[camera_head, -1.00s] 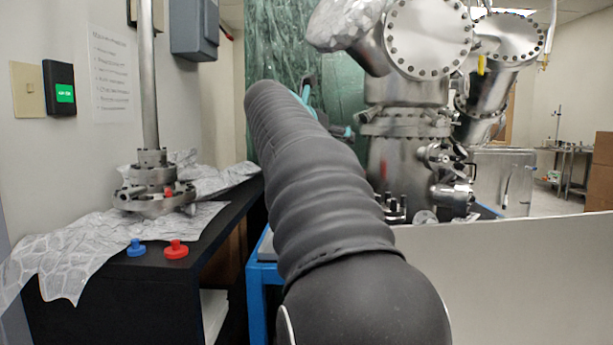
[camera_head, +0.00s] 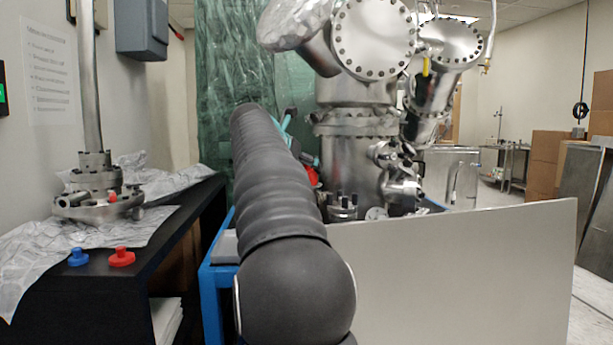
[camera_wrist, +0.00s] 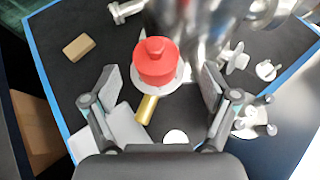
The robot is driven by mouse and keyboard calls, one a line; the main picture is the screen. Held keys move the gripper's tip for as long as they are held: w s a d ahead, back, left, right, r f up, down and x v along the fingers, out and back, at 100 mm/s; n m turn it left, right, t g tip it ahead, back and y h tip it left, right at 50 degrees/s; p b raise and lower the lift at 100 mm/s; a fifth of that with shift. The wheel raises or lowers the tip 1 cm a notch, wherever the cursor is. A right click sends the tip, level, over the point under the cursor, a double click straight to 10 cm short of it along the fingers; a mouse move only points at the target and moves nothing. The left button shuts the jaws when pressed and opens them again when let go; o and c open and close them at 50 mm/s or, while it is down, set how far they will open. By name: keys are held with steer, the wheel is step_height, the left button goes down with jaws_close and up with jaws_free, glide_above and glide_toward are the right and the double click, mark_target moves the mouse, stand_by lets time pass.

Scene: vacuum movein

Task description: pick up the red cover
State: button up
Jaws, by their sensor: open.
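The red cover (camera_wrist: 157,62) is a round, stepped cap in the wrist view, on a pale disc above the black blue-edged bench (camera_wrist: 60,60). My gripper (camera_wrist: 159,78) is open, with one finger on each side of the picture and the cover between and a little beyond the fingertips. No contact shows. In the head view a bit of red (camera_head: 312,177) shows beside my arm, which hides most of the gripper. Another small red cap (camera_head: 122,257) lies on the black table at left.
A large steel vacuum chamber (camera_head: 350,140) stands right beside the cover. A brass-coloured cylinder (camera_wrist: 147,108), a tan block (camera_wrist: 79,47) and small metal fittings (camera_wrist: 267,70) lie around it. A blue cap (camera_head: 78,257) is on the left table. A pale panel (camera_head: 460,270) stands in front.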

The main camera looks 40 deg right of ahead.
steer(key=x, duration=0.5)
steer(key=shift+w, duration=0.25)
steer(key=shift+r, duration=0.1)
steer(key=c, duration=1)
